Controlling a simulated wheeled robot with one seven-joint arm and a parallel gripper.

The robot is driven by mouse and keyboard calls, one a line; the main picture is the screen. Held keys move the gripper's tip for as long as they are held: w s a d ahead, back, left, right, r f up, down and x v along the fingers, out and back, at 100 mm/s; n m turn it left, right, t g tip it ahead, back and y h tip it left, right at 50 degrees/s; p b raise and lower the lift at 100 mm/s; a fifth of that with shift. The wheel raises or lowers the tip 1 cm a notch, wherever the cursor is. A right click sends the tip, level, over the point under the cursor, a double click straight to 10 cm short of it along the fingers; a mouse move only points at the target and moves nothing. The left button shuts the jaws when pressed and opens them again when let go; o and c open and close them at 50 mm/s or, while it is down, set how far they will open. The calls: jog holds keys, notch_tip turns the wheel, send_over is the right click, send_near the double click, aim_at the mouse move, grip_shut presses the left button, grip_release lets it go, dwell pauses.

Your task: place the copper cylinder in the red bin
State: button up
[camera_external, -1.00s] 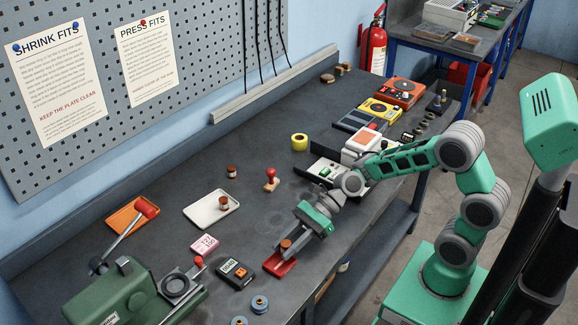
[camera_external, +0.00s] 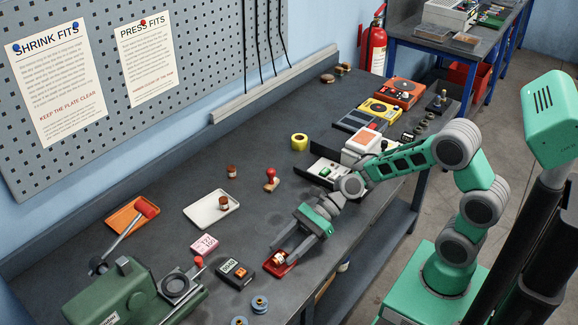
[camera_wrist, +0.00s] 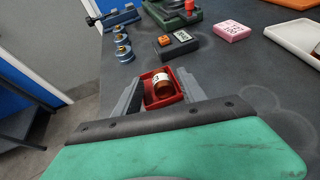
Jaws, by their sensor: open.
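The copper cylinder (camera_external: 279,258) is inside the small red bin (camera_external: 290,268) near the front edge of the bench. In the wrist view the cylinder (camera_wrist: 162,88) shows a copper side with a pale label and looks tilted or lying within the walls of the bin (camera_wrist: 148,104). My gripper (camera_external: 282,254) is open, with one finger on each side of the bin and cylinder. In the wrist view the fingers of my gripper (camera_wrist: 160,90) stand apart, with gaps to the cylinder. Part of the bin's near side is hidden.
A similar cylinder (camera_external: 224,202) stands on a white tray (camera_external: 203,217), and another (camera_external: 231,171) on the bench. A black meter (camera_external: 235,273), pink block (camera_external: 204,245) and red-knobbed stamp (camera_external: 271,179) are nearby. A green machine (camera_external: 118,296) stands at front left.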

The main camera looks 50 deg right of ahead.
jog(key=shift+r, duration=0.15)
jog(key=p+v, duration=0.1)
jog(key=v, duration=1.1)
jog(key=shift+r, duration=0.45)
